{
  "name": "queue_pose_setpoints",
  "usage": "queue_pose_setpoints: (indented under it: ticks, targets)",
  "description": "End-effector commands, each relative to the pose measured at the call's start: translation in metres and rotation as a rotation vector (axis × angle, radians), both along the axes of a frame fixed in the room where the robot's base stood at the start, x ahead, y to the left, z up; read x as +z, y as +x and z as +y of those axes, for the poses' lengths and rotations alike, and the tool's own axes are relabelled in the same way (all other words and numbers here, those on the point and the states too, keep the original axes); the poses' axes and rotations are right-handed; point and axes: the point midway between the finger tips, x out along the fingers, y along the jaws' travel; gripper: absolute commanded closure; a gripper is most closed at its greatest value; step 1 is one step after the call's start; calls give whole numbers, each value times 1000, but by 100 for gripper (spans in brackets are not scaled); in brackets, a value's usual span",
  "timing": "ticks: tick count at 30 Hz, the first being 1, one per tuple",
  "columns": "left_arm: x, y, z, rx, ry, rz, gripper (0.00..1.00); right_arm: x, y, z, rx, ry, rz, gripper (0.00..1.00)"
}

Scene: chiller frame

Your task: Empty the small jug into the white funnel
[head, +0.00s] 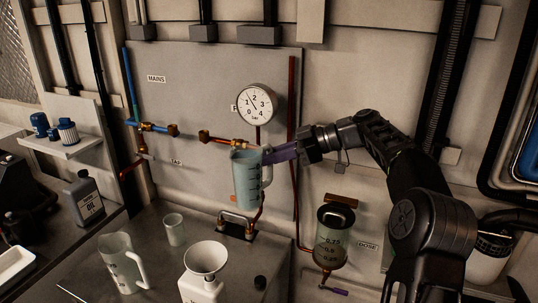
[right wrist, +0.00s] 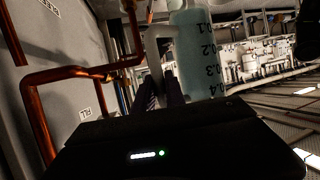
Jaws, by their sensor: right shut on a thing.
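The small jug (head: 246,183), a pale translucent jug with dark graduation marks, is held in the air, roughly upright, in front of the wall panel. My right gripper (head: 274,154) is shut on its handle from the right. In the right wrist view the fingers (right wrist: 164,88) close on the pale handle, and the marked jug side (right wrist: 195,60) stands just beyond. I cannot tell the liquid level inside. The white funnel (head: 206,257) sits in the neck of a white bottle (head: 200,288) on the bench, below and left of the jug. My left gripper is not in view.
A larger jug (head: 122,264) and a small clear beaker (head: 174,229) stand on the bench left of the funnel. A pressure gauge (head: 257,103), copper pipes (head: 292,110) and a dosing vessel (head: 332,240) are close around the held jug. An oil bottle (head: 84,200) stands at left.

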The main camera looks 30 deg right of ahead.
Motion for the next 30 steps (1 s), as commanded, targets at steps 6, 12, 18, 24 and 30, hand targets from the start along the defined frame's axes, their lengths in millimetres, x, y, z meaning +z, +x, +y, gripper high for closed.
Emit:
queue_pose_setpoints:
  ticks: [6, 12, 18, 24, 30]
  targets:
    - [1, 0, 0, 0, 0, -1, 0, 2, 0, -1, 4, 3, -3, 100]
    - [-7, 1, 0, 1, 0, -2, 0, -3, -2, 0, 20, -11, -12, 100]
    - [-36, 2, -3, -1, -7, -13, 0, -9, -4, 7, 20, -112, -51, 100]
    - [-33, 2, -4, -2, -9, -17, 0, -3, -4, 8, 18, -139, -58, 100]
    - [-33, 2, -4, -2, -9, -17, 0, -3, -4, 8, 18, -138, -58, 100]
